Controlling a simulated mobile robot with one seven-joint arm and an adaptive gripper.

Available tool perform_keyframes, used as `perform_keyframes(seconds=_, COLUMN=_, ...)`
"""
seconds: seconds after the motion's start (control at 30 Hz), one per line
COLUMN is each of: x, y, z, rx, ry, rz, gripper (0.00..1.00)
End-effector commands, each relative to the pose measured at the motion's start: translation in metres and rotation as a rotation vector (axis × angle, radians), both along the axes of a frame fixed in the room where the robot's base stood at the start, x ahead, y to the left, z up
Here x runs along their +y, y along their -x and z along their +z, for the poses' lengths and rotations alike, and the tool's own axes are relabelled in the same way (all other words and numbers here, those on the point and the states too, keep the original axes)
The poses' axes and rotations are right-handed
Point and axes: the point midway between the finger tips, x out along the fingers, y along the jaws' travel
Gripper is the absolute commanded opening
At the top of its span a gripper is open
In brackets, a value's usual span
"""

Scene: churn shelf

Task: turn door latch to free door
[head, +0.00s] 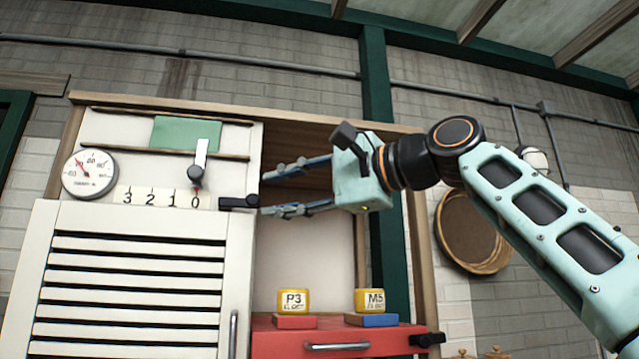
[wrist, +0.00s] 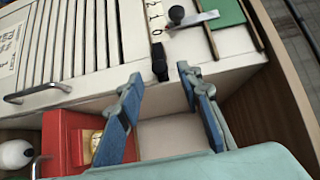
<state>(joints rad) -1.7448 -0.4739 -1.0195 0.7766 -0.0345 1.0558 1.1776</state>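The door latch (head: 239,202) is a small black bar lying level at the top right corner of the white louvred door (head: 135,235). In the wrist view the black latch (wrist: 160,62) shows between and just beyond my fingertips. The door looks shut, with a metal handle (head: 233,333) low on its right side. My gripper (head: 266,194) is open and empty, its blue fingers pointing left just right of the latch, one higher and one lower. In the wrist view my gripper (wrist: 160,76) has clear space between its fingers. I cannot tell whether a fingertip touches the latch.
Above the door are a lever with a black knob (head: 197,172), a number scale (head: 160,197) and a dial (head: 90,173). Another black latch (head: 427,340) sits lower right.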

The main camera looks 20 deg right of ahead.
Motion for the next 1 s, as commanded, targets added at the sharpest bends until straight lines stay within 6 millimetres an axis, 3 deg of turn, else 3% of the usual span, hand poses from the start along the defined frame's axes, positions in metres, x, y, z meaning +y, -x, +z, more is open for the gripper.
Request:
perform_keyframes(seconds=0.5, x=-0.049, y=0.051, z=0.001, rx=-0.001, ry=-0.002, rz=-0.002, gripper=0.33)
perform_keyframes(seconds=1.0, x=-0.055, y=0.059, z=0.001, rx=-0.001, ry=-0.001, rz=0.000, gripper=0.33)
